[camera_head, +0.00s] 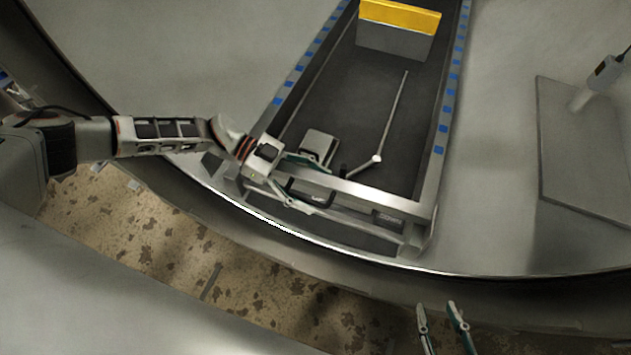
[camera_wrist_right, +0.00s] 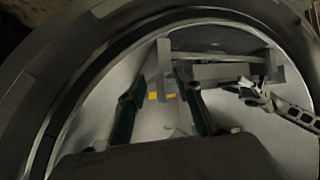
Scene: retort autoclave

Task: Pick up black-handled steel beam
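The steel beam (camera_head: 372,198) lies across the near end of the long dark tray in the head view, with dark handle parts at its front. It also shows in the right wrist view (camera_wrist_right: 225,72). My left gripper (camera_head: 316,186) is at the beam's left part, with its fingers spread, one on the far side and one on the near side. I cannot tell whether they touch the beam. My right gripper (camera_head: 437,306) is open and empty at the bottom edge, apart from the beam. Its two fingers also show in the right wrist view (camera_wrist_right: 160,76).
The long tray (camera_head: 443,150) has blue-marked side rails. A grey block with a yellow top (camera_head: 400,17) stands at its far end. A thin rod (camera_head: 392,118) and a small grey box (camera_head: 318,146) lie inside. A flat panel (camera_head: 580,150) is at the right. A curved metal rim (camera_head: 480,272) runs in front.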

